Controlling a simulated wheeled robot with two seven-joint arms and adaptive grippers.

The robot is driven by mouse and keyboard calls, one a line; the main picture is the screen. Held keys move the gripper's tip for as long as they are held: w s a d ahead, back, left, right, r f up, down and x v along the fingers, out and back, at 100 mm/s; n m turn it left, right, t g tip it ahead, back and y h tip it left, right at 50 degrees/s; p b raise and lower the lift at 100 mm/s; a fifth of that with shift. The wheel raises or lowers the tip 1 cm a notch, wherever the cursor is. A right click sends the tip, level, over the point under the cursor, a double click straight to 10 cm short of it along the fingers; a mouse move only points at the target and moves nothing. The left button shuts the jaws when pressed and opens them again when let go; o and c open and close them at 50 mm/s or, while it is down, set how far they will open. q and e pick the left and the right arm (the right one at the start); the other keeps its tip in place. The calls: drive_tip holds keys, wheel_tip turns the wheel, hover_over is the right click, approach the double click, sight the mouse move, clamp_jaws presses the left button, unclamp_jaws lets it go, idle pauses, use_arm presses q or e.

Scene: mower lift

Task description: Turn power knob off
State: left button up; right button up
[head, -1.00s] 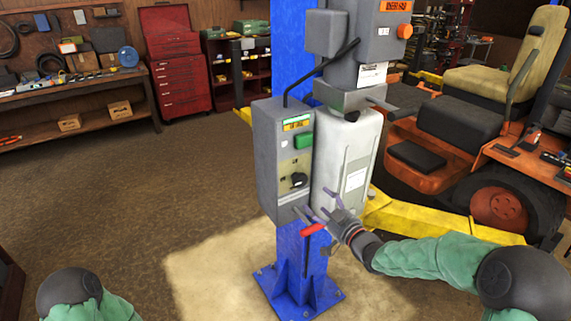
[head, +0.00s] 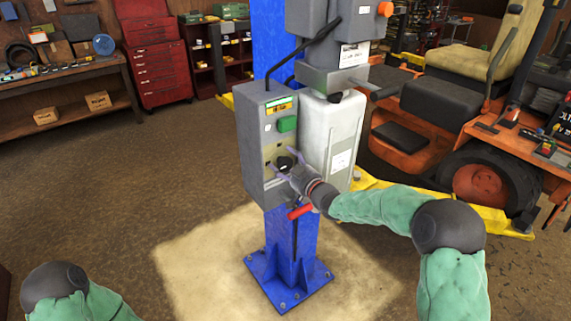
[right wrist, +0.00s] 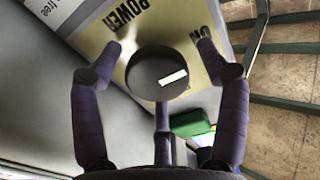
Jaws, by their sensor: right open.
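The power knob (head: 286,162) is a round dark knob on the front of the grey control box (head: 255,140), which is mounted on the blue post. My right gripper (head: 284,168) is at the knob with its fingers spread. In the right wrist view, the knob (right wrist: 150,73) lies between the open fingers (right wrist: 158,52), one on each side, with gaps visible. Its white mark is on the right side, toward the "ON" lettering, which a finger partly hides. "POWER" reads upside down beside the knob. My left gripper is out of view.
A green button (head: 287,124) sits above the knob on the same box. A red-handled lever (head: 300,211) is just below the box, close to my right wrist. A white tank (head: 330,128) stands right beside the box. An orange mower (head: 455,150) is behind at right.

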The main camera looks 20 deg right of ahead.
drive_tip(key=shift+w+r, duration=0.1)
drive_tip(key=c, duration=1.1)
